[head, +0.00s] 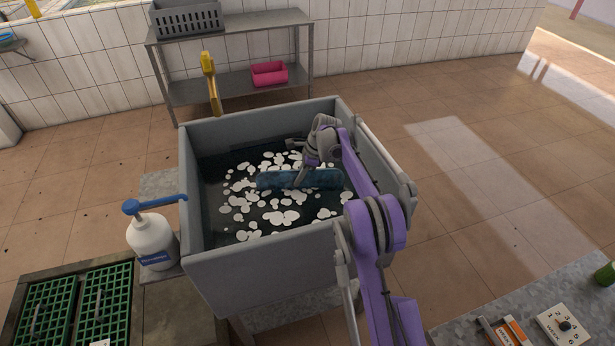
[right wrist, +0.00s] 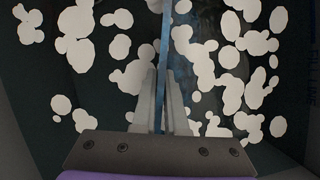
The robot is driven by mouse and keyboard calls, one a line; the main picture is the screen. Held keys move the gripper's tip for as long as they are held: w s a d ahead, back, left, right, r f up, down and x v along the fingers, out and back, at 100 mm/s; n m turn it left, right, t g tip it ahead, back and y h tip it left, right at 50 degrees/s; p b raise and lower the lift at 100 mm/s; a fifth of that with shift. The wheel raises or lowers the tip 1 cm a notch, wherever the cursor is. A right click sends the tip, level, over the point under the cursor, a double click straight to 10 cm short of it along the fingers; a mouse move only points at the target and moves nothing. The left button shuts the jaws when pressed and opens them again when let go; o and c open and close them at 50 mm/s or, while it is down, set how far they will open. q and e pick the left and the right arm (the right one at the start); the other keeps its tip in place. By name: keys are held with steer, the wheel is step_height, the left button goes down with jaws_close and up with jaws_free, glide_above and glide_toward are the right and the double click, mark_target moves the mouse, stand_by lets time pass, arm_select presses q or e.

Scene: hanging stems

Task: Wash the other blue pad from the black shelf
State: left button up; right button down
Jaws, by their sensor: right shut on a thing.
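The blue pad (head: 325,180) lies low in the grey sink (head: 265,269), among white foam patches on dark water. My right gripper (head: 301,180) reaches down into the sink and is shut on the pad. In the right wrist view the pad (right wrist: 165,60) shows edge-on as a thin blue strip between the fingers of the gripper (right wrist: 161,100). Part of the pad looks to be under the water. My left gripper is not in view. I cannot tell whether the shelf at the top left edge of the head view is the black shelf.
A white pump bottle (head: 152,240) with a blue top stands at the sink's left corner. A yellow tap (head: 210,82) rises behind the sink. A metal rack (head: 235,85) holds a grey crate (head: 187,18) and a pink bin (head: 269,74). Green trays (head: 103,300) sit front left.

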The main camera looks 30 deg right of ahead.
mark_target(313, 174)
steer(key=shift+w+a, duration=0.2)
steer(key=shift+a, duration=0.75)
steer(key=d, duration=0.2)
steer(key=s+d, duration=0.1)
steer(key=d, duration=0.3)
steer(key=shift+s+d, duration=0.3)
steer(key=shift+d, duration=0.1)
steer(key=shift+w+a, duration=0.25)
steer(key=shift+a, duration=0.9)
steer(key=shift+w+a, duration=0.3)
steer(key=shift+a, duration=0.8)
steer(key=shift+w+a, duration=0.25)
steer(key=shift+a, duration=0.9)
steer(key=shift+s+d, duration=0.25)
steer(key=shift+d, duration=0.9)
steer(key=shift+s+d, duration=0.3)
steer(key=shift+d, duration=0.85)
steer(key=shift+s+d, duration=0.25)
steer(key=shift+d, duration=0.9)
